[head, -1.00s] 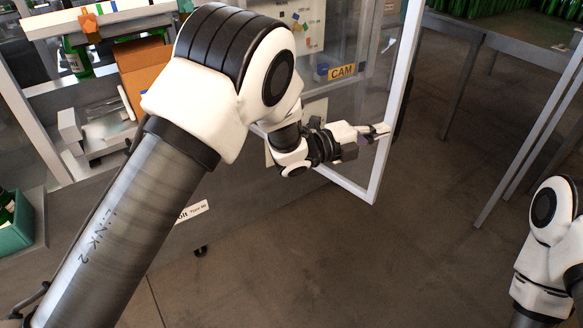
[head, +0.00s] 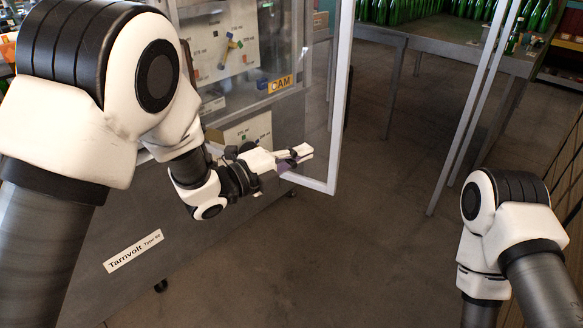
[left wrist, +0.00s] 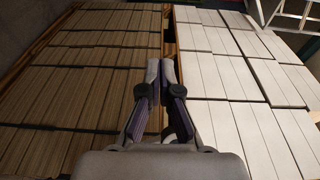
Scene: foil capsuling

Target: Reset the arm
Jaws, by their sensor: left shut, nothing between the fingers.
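My left gripper (head: 303,154) is in the middle of the head view, at the end of my left arm that comes in from the left. Its fingers are together and hold nothing. It is in front of the lower part of a white-framed clear door (head: 341,100); whether it touches the frame I cannot tell. In the left wrist view the gripper (left wrist: 161,64) also shows shut and empty, with slatted surfaces beyond it, brown on the left and pale on the right. My right arm shows at the right of the head view, but its gripper is not in view.
A grey table (head: 450,47) with several green bottles (head: 400,10) stands at the back right. The floor (head: 370,240) between is clear.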

